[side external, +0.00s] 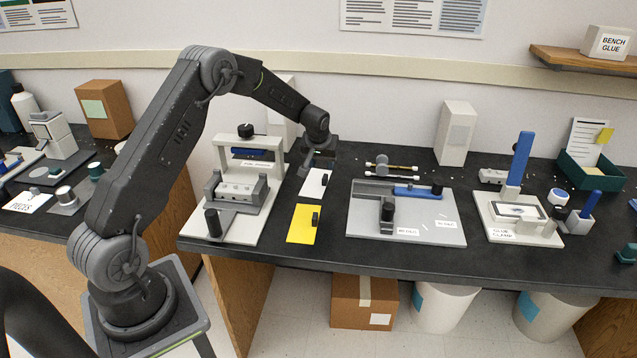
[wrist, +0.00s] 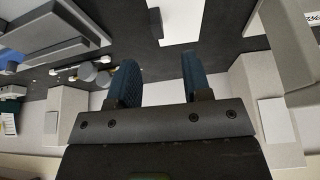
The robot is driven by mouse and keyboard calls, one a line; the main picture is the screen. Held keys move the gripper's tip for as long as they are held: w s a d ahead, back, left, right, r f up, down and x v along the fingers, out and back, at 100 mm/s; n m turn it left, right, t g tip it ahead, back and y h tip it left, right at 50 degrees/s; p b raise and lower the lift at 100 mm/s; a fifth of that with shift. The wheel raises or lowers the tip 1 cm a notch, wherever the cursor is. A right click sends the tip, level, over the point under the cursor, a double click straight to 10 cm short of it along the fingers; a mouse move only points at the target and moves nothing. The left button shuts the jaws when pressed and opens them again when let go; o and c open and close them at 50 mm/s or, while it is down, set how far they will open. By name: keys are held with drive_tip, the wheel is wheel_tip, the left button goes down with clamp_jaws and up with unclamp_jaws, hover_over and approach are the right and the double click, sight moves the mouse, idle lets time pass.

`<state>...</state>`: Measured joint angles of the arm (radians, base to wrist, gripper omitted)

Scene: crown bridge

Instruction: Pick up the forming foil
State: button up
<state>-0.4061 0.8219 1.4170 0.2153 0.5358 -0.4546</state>
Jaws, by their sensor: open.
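A white sheet (side external: 313,190) with a small dark knob lies flat on the dark bench. A yellow sheet (side external: 299,232) with a similar dark knob lies just in front of it. No readable label tells which sheet is the forming foil. My gripper (wrist: 160,75) is open, its two dark blue fingers apart with nothing between them. In the side view my gripper (side external: 315,162) hangs above and behind the white sheet. In the wrist view the white sheet (wrist: 185,12) shows at the top, beyond the fingertips, with its dark knob (wrist: 155,22) at its left edge.
A press-like fixture (side external: 236,185) with a black-knobbed frame stands close left of the sheets. A grey board (side external: 440,222) with blocks lies to the right, then a clamp station (side external: 515,212) with an upright blue lever. Light upright blocks stand behind, against the wall.

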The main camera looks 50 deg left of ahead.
sight(325, 176)
drive_tip(key=shift+x, duration=3.55)
drive_tip(key=shift+d, duration=0.15)
drive_tip(key=shift+c, duration=0.2)
clamp_jaws()
